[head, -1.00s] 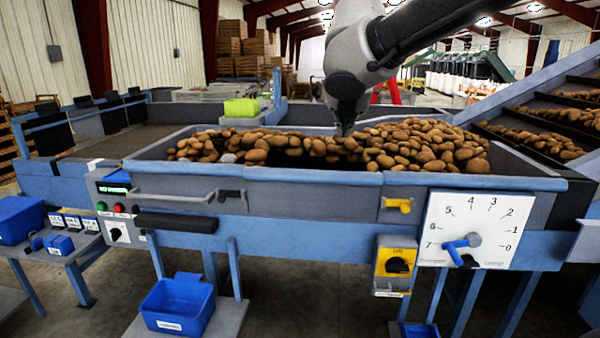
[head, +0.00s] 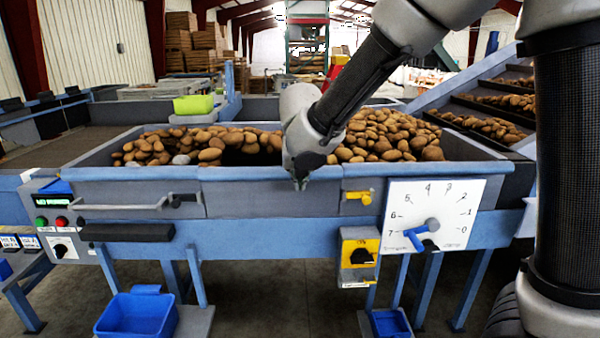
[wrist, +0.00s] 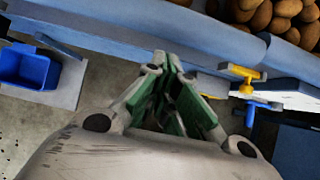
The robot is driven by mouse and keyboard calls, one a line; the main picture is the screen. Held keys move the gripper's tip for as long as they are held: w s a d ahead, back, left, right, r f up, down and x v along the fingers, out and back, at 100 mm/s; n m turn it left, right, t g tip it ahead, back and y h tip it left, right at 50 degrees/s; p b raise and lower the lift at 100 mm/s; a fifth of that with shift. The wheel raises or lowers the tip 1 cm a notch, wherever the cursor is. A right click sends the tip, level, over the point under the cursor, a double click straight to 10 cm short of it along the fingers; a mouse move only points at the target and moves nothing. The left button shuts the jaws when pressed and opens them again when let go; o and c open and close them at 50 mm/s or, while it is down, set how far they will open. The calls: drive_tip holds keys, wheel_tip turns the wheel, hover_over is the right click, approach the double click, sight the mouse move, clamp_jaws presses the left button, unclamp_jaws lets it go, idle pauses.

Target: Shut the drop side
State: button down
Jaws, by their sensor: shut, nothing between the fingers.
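The grey front side of the potato hopper (head: 255,195) stands under its blue top rail; I cannot tell which section is the drop side, and no gap is clear. A yellow latch handle (head: 358,196) sits on the front, right of the middle section, and shows in the wrist view (wrist: 245,75). A grey bar handle (head: 125,206) with a black knob is on the left section. My gripper (head: 300,184) is shut and empty, pointing down by the top rail over the middle section. In the wrist view its green-padded fingers (wrist: 172,80) are together, left of the yellow handle.
Potatoes (head: 385,135) fill much of the hopper behind the rail. A white dial (head: 435,215) with a blue lever is at the right, a yellow switch box (head: 360,256) below. A blue bin (head: 138,314) stands low at the left. The floor below the middle is clear.

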drive_tip(key=shift+w+f, duration=0.2)
drive_tip(key=shift+w, duration=0.85)
drive_tip(key=shift+w+d+r, duration=0.1)
drive_tip(key=shift+w+r, duration=0.1)
drive_tip(key=shift+w, duration=0.3)
drive_tip(key=shift+w+r, duration=0.2)
drive_tip(key=shift+w, duration=0.3)
